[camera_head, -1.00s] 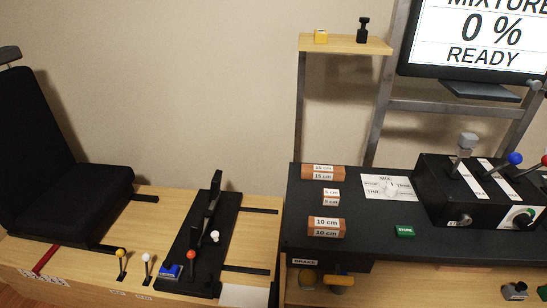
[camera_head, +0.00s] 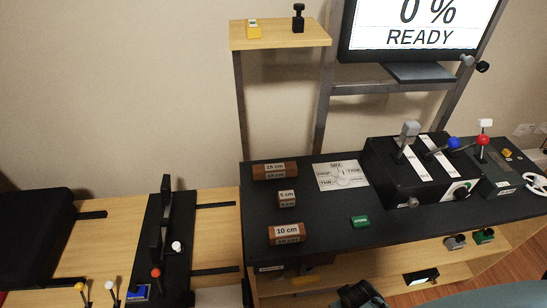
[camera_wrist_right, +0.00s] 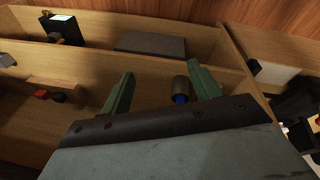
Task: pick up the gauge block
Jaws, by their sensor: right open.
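Three brown gauge blocks with white labels lie on the black desk top in the head view. The 15 cm block (camera_head: 275,172) is at the back, the small 5 cm block (camera_head: 287,199) is in the middle and the 10 cm block (camera_head: 290,235) is at the front. My right gripper (camera_wrist_right: 160,88) shows in the right wrist view with its two green fingers apart and nothing held between them. In the head view only part of my right arm shows at the bottom edge, apart from the blocks. My left gripper is not in view.
A lever box (camera_head: 412,180) stands farther right. A wooden shelf (camera_head: 280,34) is above. Bare desk surrounds the blocks. The right wrist view shows wooden compartments (camera_wrist_right: 170,20).

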